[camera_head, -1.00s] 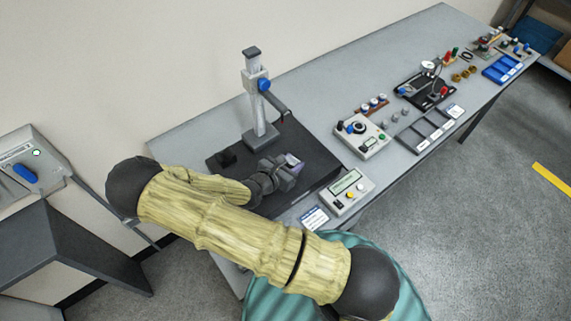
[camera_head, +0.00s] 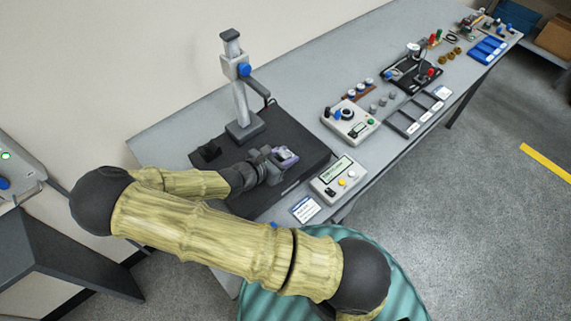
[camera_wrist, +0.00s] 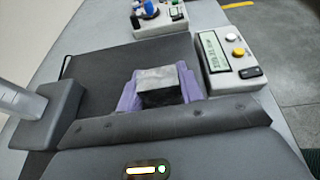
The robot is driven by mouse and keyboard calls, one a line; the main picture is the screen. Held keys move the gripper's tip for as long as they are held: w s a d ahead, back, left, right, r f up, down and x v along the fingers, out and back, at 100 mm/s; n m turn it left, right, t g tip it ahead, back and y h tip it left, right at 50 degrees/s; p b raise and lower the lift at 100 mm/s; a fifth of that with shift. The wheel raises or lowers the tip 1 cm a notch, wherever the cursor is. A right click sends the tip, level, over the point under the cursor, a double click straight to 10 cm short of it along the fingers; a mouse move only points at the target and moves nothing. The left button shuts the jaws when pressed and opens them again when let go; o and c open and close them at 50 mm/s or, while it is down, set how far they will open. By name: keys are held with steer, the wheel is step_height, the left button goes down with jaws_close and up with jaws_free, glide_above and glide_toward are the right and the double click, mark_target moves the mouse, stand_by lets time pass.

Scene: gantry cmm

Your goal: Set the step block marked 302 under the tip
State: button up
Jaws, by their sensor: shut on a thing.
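My gripper (camera_head: 284,156) is low over the dark base plate (camera_head: 300,137) of the gauge stand. In the wrist view its purple fingers (camera_wrist: 158,92) are shut on a small grey block (camera_wrist: 157,78) with a dark near face. No number is readable on the block, and I cannot tell whether it touches the plate. The stand's grey column (camera_head: 240,100) rises behind and left of my gripper. Its blue-knobbed carriage (camera_head: 243,69) carries a dark arm (camera_head: 258,88) reaching right. The tip is too small to make out clearly. The block sits to the right of the column foot (camera_wrist: 47,115).
A display box (camera_head: 338,179) with buttons stands right of the plate, and a printed card (camera_head: 305,209) lies near the front edge. A small dark block (camera_head: 208,150) sits at the plate's left. A control box (camera_head: 350,122) and a grey compartment tray (camera_head: 417,118) stand farther right.

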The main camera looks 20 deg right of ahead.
steer(key=shift+s+f+m+g+b, duration=0.2)
steer(key=shift+s+m+g+b, duration=0.1)
steer(key=shift+s+m+g, duration=0.15)
steer(key=shift+w, duration=0.15)
steer(key=shift+w+a+f, duration=0.1)
steer(key=shift+w+a, duration=0.15)
steer(key=shift+w, duration=0.35)
steer(key=shift+w+a+f, duration=0.1)
steer(key=shift+w+a, duration=0.2)
steer(key=shift+w, duration=0.35)
steer(key=shift+w+a, duration=0.25)
steer(key=shift+w, duration=0.35)
steer(key=shift+w+a+p, duration=0.3)
steer(key=shift+w, duration=0.35)
steer(key=shift+w+a+p, duration=0.25)
steer(key=shift+w, duration=0.4)
steer(key=shift+f, duration=0.4)
steer(key=o, duration=1.2)
steer(key=shift+o, duration=0.2)
steer(key=shift+a, duration=0.15)
